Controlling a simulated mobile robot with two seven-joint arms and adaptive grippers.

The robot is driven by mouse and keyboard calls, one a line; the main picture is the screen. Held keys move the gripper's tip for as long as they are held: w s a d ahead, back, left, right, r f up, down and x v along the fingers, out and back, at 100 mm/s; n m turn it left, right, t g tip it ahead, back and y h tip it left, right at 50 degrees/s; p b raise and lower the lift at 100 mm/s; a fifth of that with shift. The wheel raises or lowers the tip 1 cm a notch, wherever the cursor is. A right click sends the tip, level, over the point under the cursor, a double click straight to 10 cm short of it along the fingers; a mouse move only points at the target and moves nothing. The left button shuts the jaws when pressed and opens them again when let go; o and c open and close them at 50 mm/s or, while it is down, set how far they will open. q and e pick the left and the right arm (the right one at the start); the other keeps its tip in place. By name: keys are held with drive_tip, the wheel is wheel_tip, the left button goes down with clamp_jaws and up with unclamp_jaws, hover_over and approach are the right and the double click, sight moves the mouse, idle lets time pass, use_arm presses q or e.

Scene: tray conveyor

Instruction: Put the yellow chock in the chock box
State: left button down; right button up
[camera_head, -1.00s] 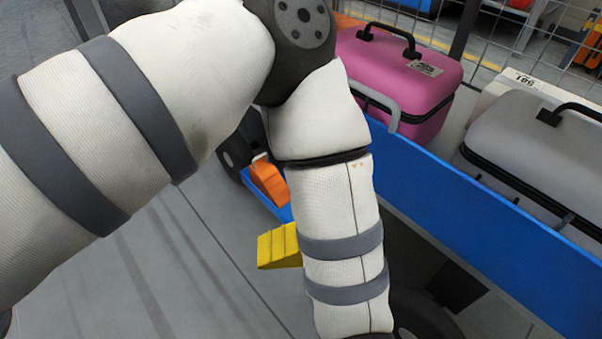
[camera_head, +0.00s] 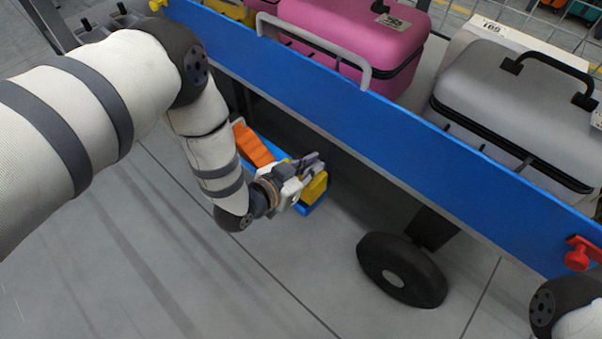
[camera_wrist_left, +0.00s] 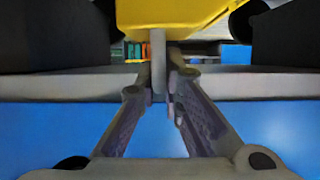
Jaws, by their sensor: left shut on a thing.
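The yellow chock (camera_head: 315,189) is at my left gripper (camera_head: 308,168), over the right end of the low blue chock box (camera_head: 312,209). In the left wrist view the gripper (camera_wrist_left: 160,92) is shut on a thin grey bar below the yellow chock body (camera_wrist_left: 190,14). I cannot tell whether the chock touches the box floor. An orange chock (camera_head: 252,146) sits in the left part of the box. My forearm and gripper hide the middle of the box. My right gripper is out of view.
A blue cart side (camera_head: 420,150) runs above and behind the box. A pink case (camera_head: 350,35) and a grey case (camera_head: 510,105) stand on the cart. A black wheel (camera_head: 402,270) stands to the right. The floor in front is clear.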

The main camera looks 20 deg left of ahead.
use_arm(q)
drive_tip(key=w+f, duration=0.1)
drive_tip(key=w+a+f+b, duration=0.1)
drive_tip(key=f, duration=0.1)
drive_tip(key=w+a+f+b, duration=0.1)
drive_tip(key=f, duration=0.1)
drive_tip(key=shift+w+a+f, duration=0.15)
drive_tip(key=shift+a, duration=0.1)
drive_tip(key=f+b, duration=0.1)
drive_tip(key=f, duration=0.1)
drive_tip(key=f+b, duration=0.1)
drive_tip(key=shift+w+a+f, duration=0.2)
drive_tip(key=shift+f, duration=0.2)
drive_tip(key=shift+r, duration=0.25)
drive_tip(key=c, duration=2.1)
unclamp_jaws()
drive_tip(key=shift+f, duration=0.2)
drive_tip(key=o, duration=0.4)
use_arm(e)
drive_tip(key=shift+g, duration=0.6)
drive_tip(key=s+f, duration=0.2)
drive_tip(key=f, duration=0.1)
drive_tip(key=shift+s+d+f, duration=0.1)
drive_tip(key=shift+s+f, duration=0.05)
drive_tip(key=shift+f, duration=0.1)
